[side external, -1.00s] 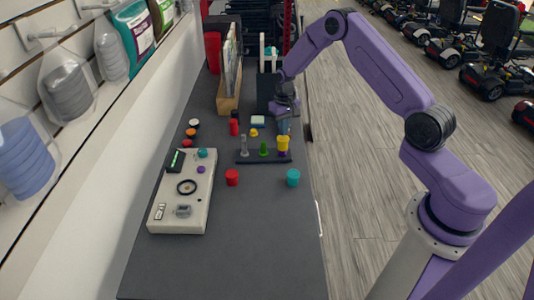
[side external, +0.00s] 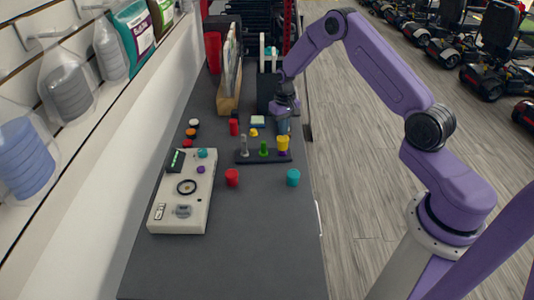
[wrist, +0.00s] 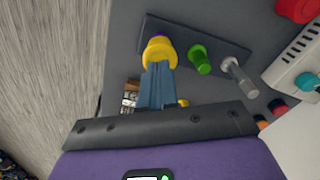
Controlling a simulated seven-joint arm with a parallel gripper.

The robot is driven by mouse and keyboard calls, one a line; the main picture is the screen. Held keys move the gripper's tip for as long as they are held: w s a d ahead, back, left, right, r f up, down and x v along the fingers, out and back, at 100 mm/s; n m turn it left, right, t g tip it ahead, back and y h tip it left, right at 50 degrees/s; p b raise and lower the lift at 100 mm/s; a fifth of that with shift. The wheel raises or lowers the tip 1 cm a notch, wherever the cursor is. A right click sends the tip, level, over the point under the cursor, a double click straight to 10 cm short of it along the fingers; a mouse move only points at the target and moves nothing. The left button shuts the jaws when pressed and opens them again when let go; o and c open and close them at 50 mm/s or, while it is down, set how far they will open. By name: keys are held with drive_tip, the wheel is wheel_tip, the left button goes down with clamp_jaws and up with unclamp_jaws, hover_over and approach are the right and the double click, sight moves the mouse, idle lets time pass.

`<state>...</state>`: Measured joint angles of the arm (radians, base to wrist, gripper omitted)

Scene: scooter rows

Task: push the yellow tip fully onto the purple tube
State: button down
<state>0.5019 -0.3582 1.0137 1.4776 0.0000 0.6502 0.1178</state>
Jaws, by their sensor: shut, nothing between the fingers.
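The yellow tip (side external: 283,142) sits on top of the purple tube (side external: 282,153), which stands at the right end of a dark rack (side external: 250,158). A short stretch of purple shows below the yellow. In the wrist view the yellow tip (wrist: 159,50) covers most of the tube, with a little purple (wrist: 159,35) beyond it. My gripper (wrist: 157,68) is shut and empty, its blue fingertips right at the near side of the yellow tip. I cannot tell whether they touch it.
A green peg (side external: 263,148) and a grey peg (side external: 244,146) stand in the same rack. A pale control box (side external: 185,222) lies to the left. The near table (side external: 255,250) is clear.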

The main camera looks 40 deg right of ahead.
drive_tip(key=shift+f, duration=1.5)
idle(0.4)
drive_tip(key=shift+r, duration=0.2)
idle(0.4)
drive_tip(key=shift+r, duration=4.15)
